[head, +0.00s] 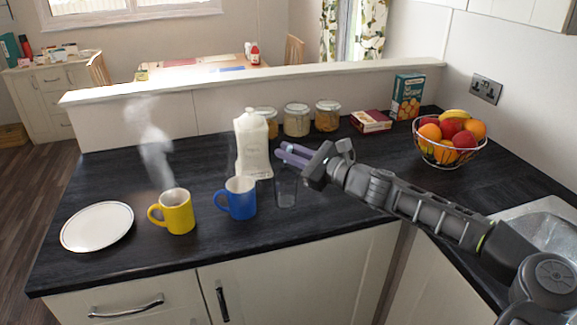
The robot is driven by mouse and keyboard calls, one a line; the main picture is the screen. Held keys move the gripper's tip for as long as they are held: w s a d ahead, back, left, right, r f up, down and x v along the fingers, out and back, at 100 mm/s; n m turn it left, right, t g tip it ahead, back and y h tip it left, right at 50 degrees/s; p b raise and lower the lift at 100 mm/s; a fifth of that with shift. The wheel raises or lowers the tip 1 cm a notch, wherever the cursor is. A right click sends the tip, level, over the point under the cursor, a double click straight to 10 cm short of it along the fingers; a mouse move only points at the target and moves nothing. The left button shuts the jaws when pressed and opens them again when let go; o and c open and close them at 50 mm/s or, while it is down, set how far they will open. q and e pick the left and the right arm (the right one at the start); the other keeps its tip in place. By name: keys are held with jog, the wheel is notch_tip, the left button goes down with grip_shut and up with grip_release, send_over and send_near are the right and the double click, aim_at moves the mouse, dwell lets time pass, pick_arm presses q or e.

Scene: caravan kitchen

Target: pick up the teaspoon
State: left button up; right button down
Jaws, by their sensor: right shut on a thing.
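My right gripper (292,155) reaches in from the right, its purple fingers pointing left just above a clear drinking glass (286,192). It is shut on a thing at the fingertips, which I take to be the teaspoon. The teaspoon itself is too small or hidden to make out, so I cannot tell whether any of it is inside the glass. The glass stands upright on the dark worktop (330,215), right of a blue mug (239,198). My left gripper does not show.
A steaming yellow mug (176,212) and a white plate (97,226) are to the left. Storage jars (296,120), boxes (407,98) and a fruit bowl (449,140) line the back. The sink (545,225) is at right.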

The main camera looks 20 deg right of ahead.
jog(key=shift+r, duration=1.05)
